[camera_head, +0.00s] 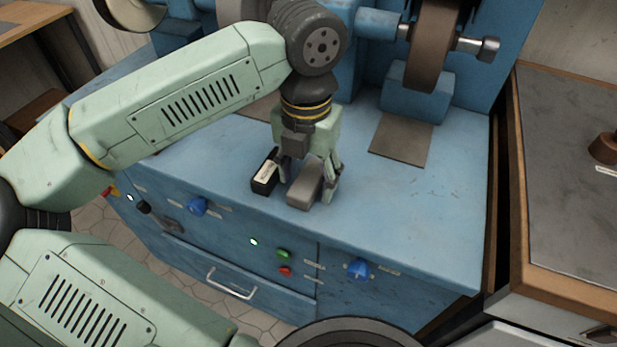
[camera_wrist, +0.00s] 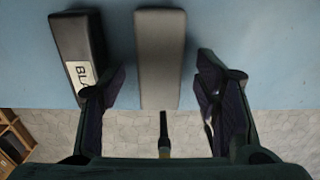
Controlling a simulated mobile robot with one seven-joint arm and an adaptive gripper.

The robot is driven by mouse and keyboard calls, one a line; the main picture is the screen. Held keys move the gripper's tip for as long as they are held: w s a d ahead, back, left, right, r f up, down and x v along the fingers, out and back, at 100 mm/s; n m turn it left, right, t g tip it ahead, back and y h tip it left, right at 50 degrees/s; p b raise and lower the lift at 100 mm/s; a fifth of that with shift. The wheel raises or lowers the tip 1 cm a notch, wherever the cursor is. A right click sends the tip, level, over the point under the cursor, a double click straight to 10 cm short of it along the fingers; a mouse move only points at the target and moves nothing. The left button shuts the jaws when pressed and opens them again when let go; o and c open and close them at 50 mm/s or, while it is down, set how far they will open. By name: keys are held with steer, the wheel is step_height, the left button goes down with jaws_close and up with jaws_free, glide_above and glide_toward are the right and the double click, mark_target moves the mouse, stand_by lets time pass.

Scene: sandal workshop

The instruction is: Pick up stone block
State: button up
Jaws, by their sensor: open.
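The stone block, a plain grey bar (camera_head: 306,185), lies on the blue machine top. My gripper (camera_head: 309,188) is lowered over it from above, with a finger at each side. In the wrist view the grey block (camera_wrist: 161,60) lies lengthwise between my open fingers (camera_wrist: 166,95), with a gap on each side. Its far end reaches beyond the fingertips. I cannot tell how far the fingers reach down beside it.
A black block with a white label (camera_head: 264,176) lies just left of the grey block, close to my left finger; it also shows in the wrist view (camera_wrist: 78,45). Grinding wheels (camera_head: 432,45) stand behind. The blue top (camera_head: 420,215) is clear at right.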

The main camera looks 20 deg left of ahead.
steer(key=shift+c, duration=0.2)
steer(key=c, duration=1.2)
